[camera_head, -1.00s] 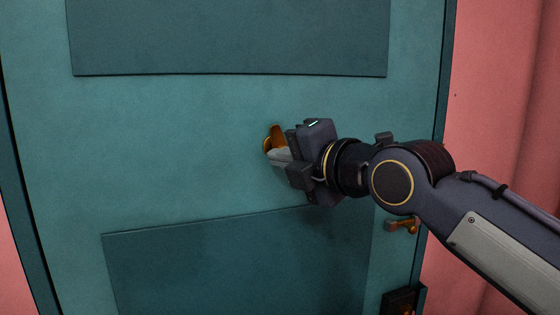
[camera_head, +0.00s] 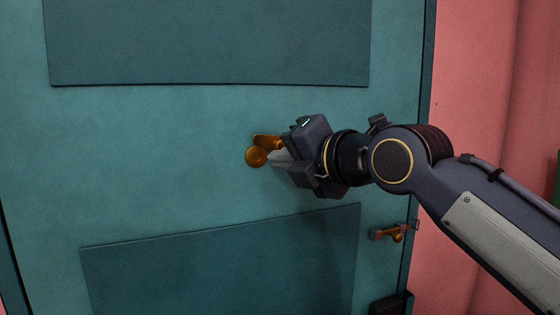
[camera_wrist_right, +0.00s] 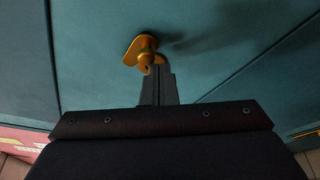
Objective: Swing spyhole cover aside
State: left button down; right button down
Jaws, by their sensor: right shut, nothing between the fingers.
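The brass spyhole (camera_head: 256,157) sits on the teal door, with its round face showing in the head view. Its brass cover (camera_head: 268,141) lies off to the upper right of the round face, close to my fingers. In the right wrist view the brass spyhole fitting (camera_wrist_right: 140,48) is just beyond my fingertips. My right gripper (camera_head: 279,158) is shut and empty, immediately right of the spyhole. Its fingers also show in the right wrist view (camera_wrist_right: 158,85). Whether a fingertip touches the cover I cannot tell. My left gripper is out of view.
The door (camera_head: 170,125) has raised darker panels above (camera_head: 210,40) and below (camera_head: 220,265) the spyhole. A brass latch (camera_head: 388,233) is at the door's lower right. A pink wall (camera_head: 475,90) stands to the right. Open space lies left of the spyhole.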

notch_tip(320, 180, down, 4)
jog(key=b, duration=0.4)
jog(key=s+d+r+b, duration=0.1)
jog(key=s+d+r, duration=0.1)
jog(key=s, duration=0.7)
jog(key=shift+d+r, duration=0.35)
jog(key=shift+r, duration=0.3)
